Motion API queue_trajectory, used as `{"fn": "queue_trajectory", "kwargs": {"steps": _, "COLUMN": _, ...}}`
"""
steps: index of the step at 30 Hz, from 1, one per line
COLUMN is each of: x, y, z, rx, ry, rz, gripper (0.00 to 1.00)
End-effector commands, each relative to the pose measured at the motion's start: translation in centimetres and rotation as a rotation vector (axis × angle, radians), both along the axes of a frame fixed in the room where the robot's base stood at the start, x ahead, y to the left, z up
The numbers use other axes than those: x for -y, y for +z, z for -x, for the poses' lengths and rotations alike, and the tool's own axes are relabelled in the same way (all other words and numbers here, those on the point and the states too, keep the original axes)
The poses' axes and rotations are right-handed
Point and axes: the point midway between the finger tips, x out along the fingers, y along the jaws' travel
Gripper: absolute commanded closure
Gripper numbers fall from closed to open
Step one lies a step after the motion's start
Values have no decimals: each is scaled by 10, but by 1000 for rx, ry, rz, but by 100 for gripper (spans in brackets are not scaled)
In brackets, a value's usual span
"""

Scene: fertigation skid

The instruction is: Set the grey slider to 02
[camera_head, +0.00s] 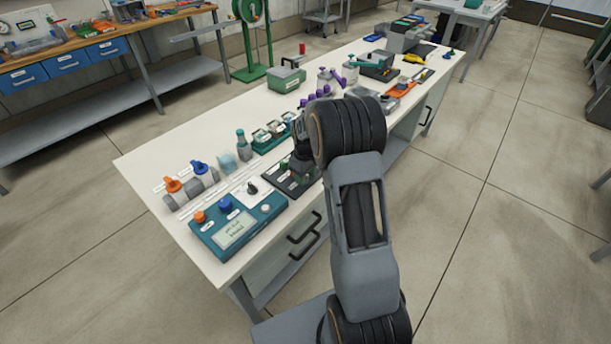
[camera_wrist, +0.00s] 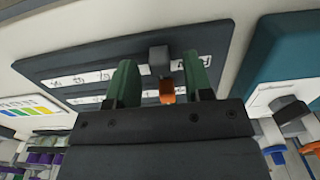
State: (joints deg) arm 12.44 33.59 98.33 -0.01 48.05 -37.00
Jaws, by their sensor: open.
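The dark slider panel (camera_wrist: 75,55) fills the upper middle of the wrist view, with white labels along it that look tilted and are too blurred to read surely. The grey slider (camera_wrist: 159,58) stands on the panel, right of the middle labels. An orange slider (camera_wrist: 166,92) shows just below it in that view. My gripper (camera_wrist: 161,78) is open, with one green finger on each side of the two knobs; I cannot tell whether either finger touches. In the head view the panel (camera_head: 276,183) is partly hidden under my gripper (camera_head: 301,172).
A teal control box (camera_head: 238,232) with orange and blue knobs stands left of the panel. Valves with orange (camera_head: 173,185) and blue (camera_head: 199,167) handles are behind it. Green-based items (camera_head: 268,136) and a bottle (camera_head: 243,146) crowd behind the panel.

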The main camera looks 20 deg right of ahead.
Motion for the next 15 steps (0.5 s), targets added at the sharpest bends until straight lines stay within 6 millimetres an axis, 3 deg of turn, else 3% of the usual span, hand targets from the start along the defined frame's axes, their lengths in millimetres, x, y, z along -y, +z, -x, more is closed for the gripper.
{"fn": "queue_trajectory", "kwargs": {"steps": 11, "x": 0, "y": -5, "z": 0, "rx": -1, "ry": 0, "rz": 0, "gripper": 53}}
{"fn": "queue_trajectory", "kwargs": {"steps": 15, "x": 0, "y": -5, "z": 0, "rx": -1, "ry": 0, "rz": 0, "gripper": 64}}
